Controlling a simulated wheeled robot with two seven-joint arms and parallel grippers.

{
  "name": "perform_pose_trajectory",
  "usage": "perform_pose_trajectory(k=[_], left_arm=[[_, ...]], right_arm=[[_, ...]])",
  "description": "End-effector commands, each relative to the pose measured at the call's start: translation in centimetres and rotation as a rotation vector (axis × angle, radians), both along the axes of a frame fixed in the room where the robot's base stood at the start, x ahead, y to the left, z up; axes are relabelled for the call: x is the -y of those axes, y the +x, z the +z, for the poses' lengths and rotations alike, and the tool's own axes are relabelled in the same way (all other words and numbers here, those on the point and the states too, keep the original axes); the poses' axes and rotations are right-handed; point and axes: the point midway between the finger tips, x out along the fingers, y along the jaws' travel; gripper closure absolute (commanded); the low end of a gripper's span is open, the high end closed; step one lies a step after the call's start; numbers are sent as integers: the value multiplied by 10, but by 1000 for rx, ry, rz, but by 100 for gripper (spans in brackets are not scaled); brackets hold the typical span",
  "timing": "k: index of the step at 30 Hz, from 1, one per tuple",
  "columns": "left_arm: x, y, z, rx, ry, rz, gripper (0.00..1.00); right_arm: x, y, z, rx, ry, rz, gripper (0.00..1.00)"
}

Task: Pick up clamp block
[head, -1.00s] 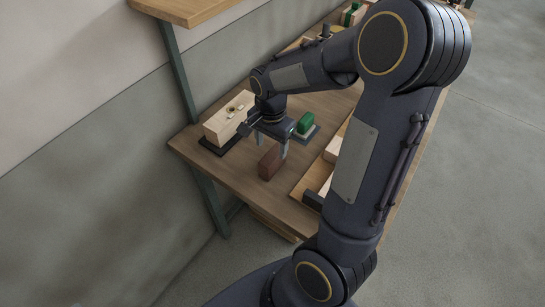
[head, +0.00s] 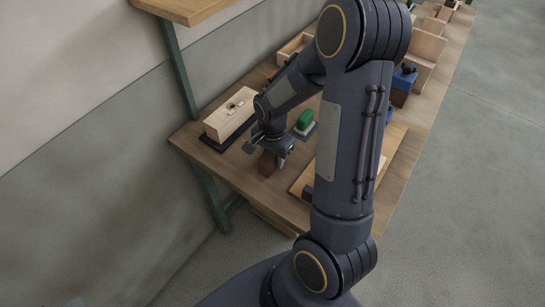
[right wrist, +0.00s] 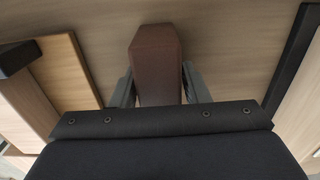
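The clamp block looks to be the reddish-brown block (head: 267,164), standing near the front end of the wooden bench. My right gripper (head: 271,158) is down over it, with the fingers pointing at the bench. In the right wrist view, the block (right wrist: 157,62) stands between the two fingers (right wrist: 158,88), one on each side. The fingers are apart and close to its sides, with a narrow gap seeming to show on the right. Contact is hard to judge. My left gripper is not in view.
A pale wooden block (head: 229,117) on a dark base is left of my right gripper. A green-topped piece (head: 305,120) stands just behind it. A wooden tray (head: 301,184) lies to the right, partly behind my arm. More boxes (head: 427,46) stand farther back.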

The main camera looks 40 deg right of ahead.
Motion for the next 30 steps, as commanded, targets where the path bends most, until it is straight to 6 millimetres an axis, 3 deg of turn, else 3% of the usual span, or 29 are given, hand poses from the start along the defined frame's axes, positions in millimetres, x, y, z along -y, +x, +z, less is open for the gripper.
perform_pose_trajectory(k=[1,7,19,24,30], left_arm=[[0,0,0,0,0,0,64],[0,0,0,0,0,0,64],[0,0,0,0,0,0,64],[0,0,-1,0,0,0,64],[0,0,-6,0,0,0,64]], right_arm=[[0,0,0,0,0,0,65],[0,0,0,0,0,0,92],[0,1,8,2,0,0,93],[0,2,34,8,0,0,93],[0,-38,79,12,1,-2,93]])
